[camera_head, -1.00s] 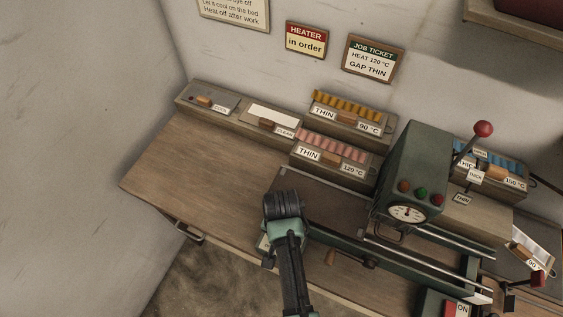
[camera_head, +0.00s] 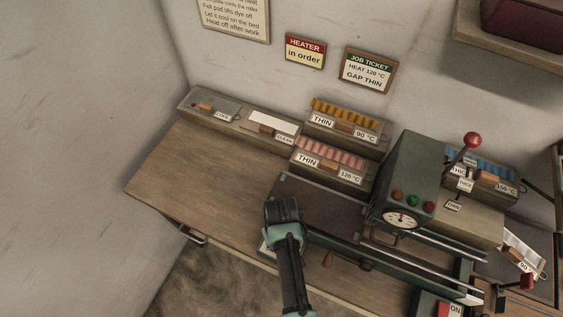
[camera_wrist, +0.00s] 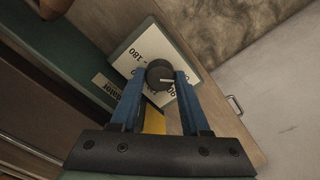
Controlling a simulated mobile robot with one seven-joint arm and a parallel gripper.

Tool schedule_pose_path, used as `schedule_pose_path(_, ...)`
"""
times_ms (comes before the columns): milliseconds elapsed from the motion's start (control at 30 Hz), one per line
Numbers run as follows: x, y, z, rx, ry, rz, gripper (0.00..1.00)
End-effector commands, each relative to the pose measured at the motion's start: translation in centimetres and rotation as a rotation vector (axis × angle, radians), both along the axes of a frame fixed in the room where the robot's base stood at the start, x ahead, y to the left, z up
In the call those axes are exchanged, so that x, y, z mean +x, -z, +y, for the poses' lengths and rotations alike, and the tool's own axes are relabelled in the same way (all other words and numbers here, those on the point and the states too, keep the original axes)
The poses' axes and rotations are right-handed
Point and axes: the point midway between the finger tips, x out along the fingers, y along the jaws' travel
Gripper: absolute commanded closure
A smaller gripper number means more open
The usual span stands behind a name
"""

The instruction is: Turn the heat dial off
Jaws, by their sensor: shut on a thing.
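The heat dial is a dark round knob (camera_wrist: 159,74) with a pale pointer line, on a light plate (camera_wrist: 135,50) printed with numbers, one of them 180. In the wrist view my gripper (camera_wrist: 160,82) has its blue fingers closed on both sides of the knob. The pointer line points to the right in that view. In the head view my gripper's wrist (camera_head: 283,212) hides the knob at the machine's left end. The green machine (camera_head: 410,175) carries a round gauge (camera_head: 401,219) and several coloured lamps.
Trays of orange (camera_head: 345,114) and pink (camera_head: 328,153) rolls stand behind on the wooden bench (camera_head: 185,170). A red-knobbed lever (camera_head: 472,140) rises at the right. An ON switch (camera_head: 449,309) is at the lower right. The bench's left part is clear.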

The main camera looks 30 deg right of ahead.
Motion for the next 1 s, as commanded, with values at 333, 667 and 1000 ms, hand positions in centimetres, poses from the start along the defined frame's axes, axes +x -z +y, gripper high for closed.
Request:
schedule_pose_path(333, 0.15, -0.09, -0.04, -0.002, -0.040, -0.004, 1.00)
schedule_pose_path(667, 0.15, -0.09, -0.03, -0.002, -0.040, -0.004, 0.42)
schedule_pose_path(1000, 0.06, -0.03, -0.01, 0.000, -0.038, -0.002, 0.24)
